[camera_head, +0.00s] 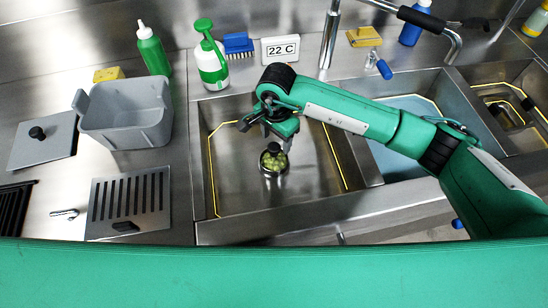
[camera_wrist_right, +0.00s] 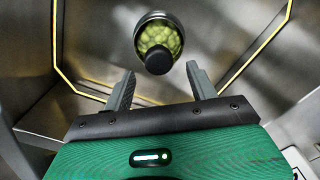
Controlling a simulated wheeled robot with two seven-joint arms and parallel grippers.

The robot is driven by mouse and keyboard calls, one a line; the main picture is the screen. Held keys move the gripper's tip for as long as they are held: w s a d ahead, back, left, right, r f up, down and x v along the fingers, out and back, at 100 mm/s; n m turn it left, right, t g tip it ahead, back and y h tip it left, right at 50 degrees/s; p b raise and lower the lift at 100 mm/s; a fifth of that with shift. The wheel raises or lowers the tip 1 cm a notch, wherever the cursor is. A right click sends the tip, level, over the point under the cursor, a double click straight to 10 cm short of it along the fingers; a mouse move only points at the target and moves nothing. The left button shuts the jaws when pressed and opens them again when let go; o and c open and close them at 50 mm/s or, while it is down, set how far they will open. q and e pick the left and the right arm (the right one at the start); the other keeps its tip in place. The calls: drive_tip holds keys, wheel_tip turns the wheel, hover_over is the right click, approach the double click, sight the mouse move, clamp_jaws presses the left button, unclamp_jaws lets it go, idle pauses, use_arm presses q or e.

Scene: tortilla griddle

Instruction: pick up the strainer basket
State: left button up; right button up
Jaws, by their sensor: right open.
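The strainer basket (camera_head: 273,160) stands in the left sink basin, with green bits inside and a dark knob on top. In the right wrist view the strainer basket (camera_wrist_right: 155,36) lies just beyond the fingertips, with its round dark knob toward me. My right gripper (camera_head: 262,128) is above the basin, over the strainer basket and apart from it. In the right wrist view my right gripper (camera_wrist_right: 160,80) has its two fingers spread with nothing between them. My left gripper is not in view.
The sink basin (camera_head: 235,190) has steel walls and a yellow line around it. A faucet (camera_head: 329,40) rises behind the sink. The basin floor around the strainer is clear.

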sight(275, 146)
drive_tip(key=shift+f, duration=0.35)
drive_tip(key=shift+s+f+p, duration=0.15)
drive_tip(key=shift+f+p, duration=0.2)
drive_tip(key=shift+f, duration=0.15)
drive_tip(key=f+p, duration=0.1)
drive_tip(key=f, duration=0.2)
drive_tip(key=shift+s+a+f, duration=0.1)
drive_tip(key=shift+a+f, duration=0.1)
drive_tip(key=shift+f, duration=0.5)
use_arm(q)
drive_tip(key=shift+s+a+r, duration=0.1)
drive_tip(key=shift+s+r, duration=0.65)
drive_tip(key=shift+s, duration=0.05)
use_arm(e)
drive_tip(key=c, duration=1.1)
drive_tip(key=shift+c, duration=0.2)
drive_tip(key=shift+r, duration=0.1)
